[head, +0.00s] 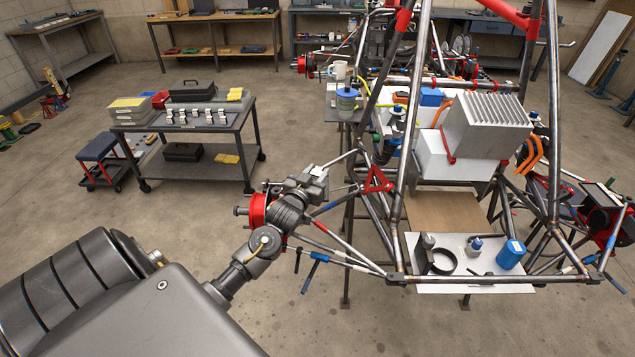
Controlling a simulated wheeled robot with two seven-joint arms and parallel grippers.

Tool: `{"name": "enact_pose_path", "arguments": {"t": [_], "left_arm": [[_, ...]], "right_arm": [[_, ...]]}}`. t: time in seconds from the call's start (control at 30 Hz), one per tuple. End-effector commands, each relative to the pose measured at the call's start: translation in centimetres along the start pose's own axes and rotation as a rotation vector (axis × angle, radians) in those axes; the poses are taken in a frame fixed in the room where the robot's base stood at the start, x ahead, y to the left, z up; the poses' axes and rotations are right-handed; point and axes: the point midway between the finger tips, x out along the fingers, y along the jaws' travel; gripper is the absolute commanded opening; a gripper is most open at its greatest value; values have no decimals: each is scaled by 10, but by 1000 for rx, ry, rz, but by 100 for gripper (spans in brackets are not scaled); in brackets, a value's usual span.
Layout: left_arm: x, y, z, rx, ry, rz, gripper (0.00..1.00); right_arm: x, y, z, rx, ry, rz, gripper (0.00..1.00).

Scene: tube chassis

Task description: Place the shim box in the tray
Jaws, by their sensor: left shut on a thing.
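My left gripper (306,188) is at mid-picture, beside the red hub at the left of the chassis. It is shut on a small pale grey box (319,171), which seems to be the shim box. The jaws hide part of it, and no label can be read. The box is held in the air, to the upper left of the white tray (440,287). This shallow tray lies at the front of the chassis. In it are a black ring (440,268), small bottles (475,245) and a blue can (511,254). My right gripper is not in view.
The tube chassis (395,200) fills the right half, with bars around and in front of the tray. The red hub (258,210) and its rods are close to my left gripper. A cart (240,122) with several items stands at the left. Open floor lies between.

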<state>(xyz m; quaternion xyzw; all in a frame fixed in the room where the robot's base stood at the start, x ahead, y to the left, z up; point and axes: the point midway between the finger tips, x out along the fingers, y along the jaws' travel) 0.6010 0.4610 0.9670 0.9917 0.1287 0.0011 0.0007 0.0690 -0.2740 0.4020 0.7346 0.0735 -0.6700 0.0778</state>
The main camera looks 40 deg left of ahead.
Motion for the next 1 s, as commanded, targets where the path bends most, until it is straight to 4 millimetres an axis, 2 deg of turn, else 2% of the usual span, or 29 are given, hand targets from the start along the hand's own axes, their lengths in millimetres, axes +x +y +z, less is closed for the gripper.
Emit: {"name": "enact_pose_path", "arguments": {"t": [0.03,0.23,0.63,0.67,0.8,1.0], "left_arm": [[-2,5,6,-2,-6,1,11],[-1,3,31,-1,-4,0,11],[-1,3,38,-1,-2,1,11],[-1,3,36,-1,-2,1,38],[-1,3,36,-1,-2,1,56],[-1,3,36,-1,-2,1,56]], "right_arm": [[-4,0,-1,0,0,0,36],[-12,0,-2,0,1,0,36],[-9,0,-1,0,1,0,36],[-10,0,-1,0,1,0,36],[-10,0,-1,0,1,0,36],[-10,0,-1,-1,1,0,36]]}}
